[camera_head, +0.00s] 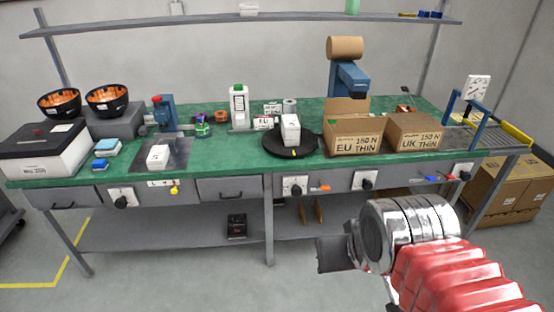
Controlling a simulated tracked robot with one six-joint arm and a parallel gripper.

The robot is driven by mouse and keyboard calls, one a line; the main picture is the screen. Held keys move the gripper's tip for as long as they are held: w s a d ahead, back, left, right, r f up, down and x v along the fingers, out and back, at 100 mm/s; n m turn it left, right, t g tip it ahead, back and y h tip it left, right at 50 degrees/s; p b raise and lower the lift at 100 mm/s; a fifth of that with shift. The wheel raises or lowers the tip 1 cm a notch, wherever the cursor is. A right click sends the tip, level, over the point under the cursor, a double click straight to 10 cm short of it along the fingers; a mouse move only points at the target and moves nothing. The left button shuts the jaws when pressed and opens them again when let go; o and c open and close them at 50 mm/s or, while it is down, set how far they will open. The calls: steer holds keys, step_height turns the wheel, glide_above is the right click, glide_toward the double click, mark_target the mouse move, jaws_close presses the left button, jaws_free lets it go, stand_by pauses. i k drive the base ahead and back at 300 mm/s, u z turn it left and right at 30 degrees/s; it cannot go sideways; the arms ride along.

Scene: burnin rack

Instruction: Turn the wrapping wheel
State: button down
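A round black turntable (307,142), which looks like the wrapping wheel, lies flat on the green bench top near its front edge. It has a small yellow mark on its front rim. A white box (290,130) stands upright on it. My gripper (334,253) is at the lower right, in front of the bench and apart from the turntable. Only a dark end piece shows beyond the chrome wrist, so its fingers cannot be made out. Nothing held is visible.
A blue stand with a brown roll (345,47) rises behind. Dials (295,186) line the bench front. Copper-lined bowls (107,100) stand left. Floor before the bench is clear.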

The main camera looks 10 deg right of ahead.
mark_target(296, 190)
steer(key=k, duration=1.35)
steer(key=u, duration=0.45)
steer(key=i, duration=0.85)
steer(key=u, duration=0.4)
steer(key=i, duration=1.15)
steer(key=z, duration=0.3)
